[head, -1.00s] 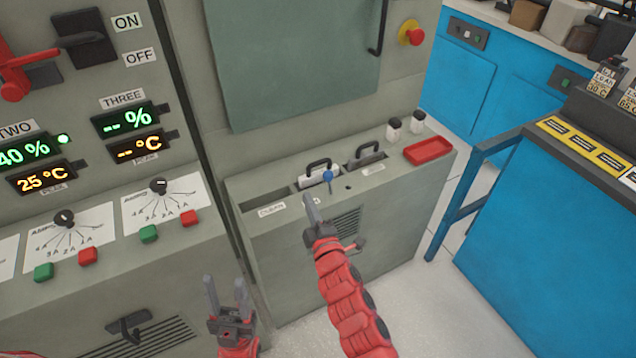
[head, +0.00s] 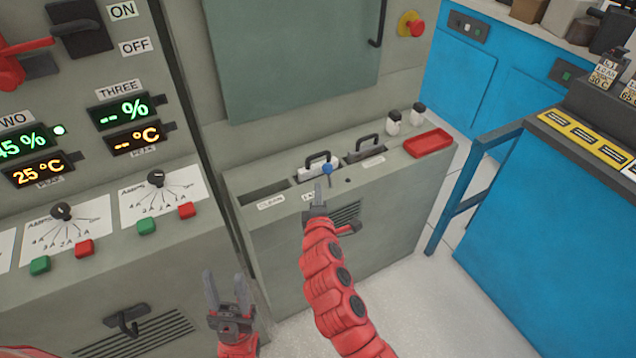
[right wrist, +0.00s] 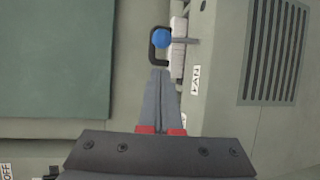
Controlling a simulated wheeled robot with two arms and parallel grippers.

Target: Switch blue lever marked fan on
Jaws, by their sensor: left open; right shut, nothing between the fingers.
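The blue lever (head: 327,169) is a small blue ball on a thin grey stem, standing on the top ledge of the grey cabinet, in front of a black handle. A label beside it is partly hidden by my gripper in the head view; the FAN label (right wrist: 195,80) shows in the right wrist view. My right gripper (head: 318,187) is shut and empty, its tips just left of and below the ball. In the right wrist view the blue ball (right wrist: 162,38) is straight beyond the closed fingertips (right wrist: 160,72), with a small gap in the picture. My left gripper (head: 226,277) is open and empty, low in front of the cabinet.
The ledge also holds a slot labelled CLEAN (head: 265,193), a second black handle (head: 368,142), two small jars and a red tray (head: 428,143). Panels with dials and red and green buttons stand at left. A blue bench (head: 540,190) stands at right.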

